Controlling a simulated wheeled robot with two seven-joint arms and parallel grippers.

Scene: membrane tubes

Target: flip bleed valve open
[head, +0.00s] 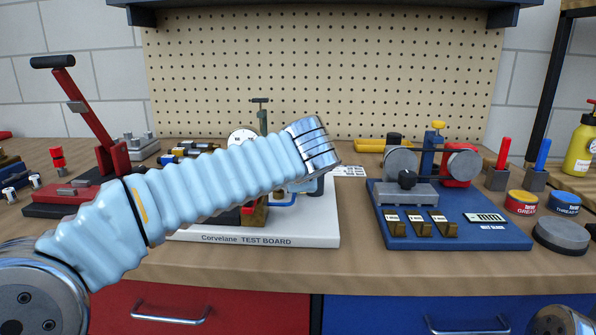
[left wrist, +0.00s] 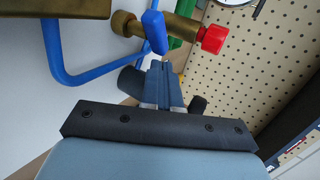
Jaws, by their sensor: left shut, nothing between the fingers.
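The bleed valve shows in the left wrist view as a brass body (left wrist: 127,23) with a blue lever (left wrist: 153,30) and a red end piece (left wrist: 213,39). My left gripper (left wrist: 158,70) is shut and empty, its fingertips just below the lever in that view. I cannot tell whether they touch it. In the head view my left arm crosses in front of the white test board (head: 270,238) and hides the valve and most of the fittings. My right gripper is not in view.
Blue tubing (left wrist: 85,76) runs beside the valve. In the head view a round gauge (head: 241,138) stands behind my arm. A red lever press (head: 83,108) is at left and a blue bench-tool base (head: 455,236) at right. A pegboard (head: 330,75) closes off the back.

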